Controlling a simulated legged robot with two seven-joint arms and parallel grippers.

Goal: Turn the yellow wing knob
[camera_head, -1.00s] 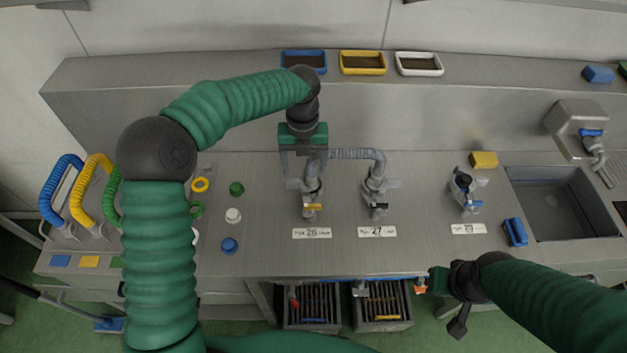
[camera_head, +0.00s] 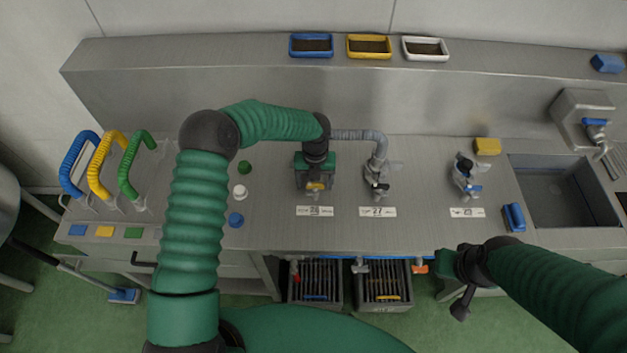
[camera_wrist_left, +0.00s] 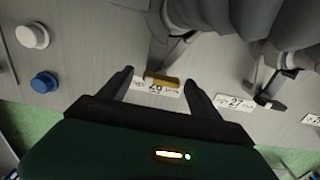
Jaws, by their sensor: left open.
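The yellow wing knob (camera_head: 315,186) is on the front of the valve above the label 26 plate (camera_head: 314,211). In the left wrist view the yellow knob (camera_wrist_left: 161,79) shows between the two dark fingers, by the label. My left gripper (camera_head: 315,182) is over this valve and hides much of it. Its fingers (camera_wrist_left: 158,76) are spread, one on each side of the knob; I cannot tell whether they touch it. My right gripper (camera_head: 446,263) is near the bench's front edge, low at right, and its fingers are not clear.
Valve 27 (camera_head: 377,185) with a black knob stands right of valve 26, joined by a grey pipe (camera_head: 354,134). White (camera_head: 240,192) and blue (camera_head: 236,220) round knobs are at left.

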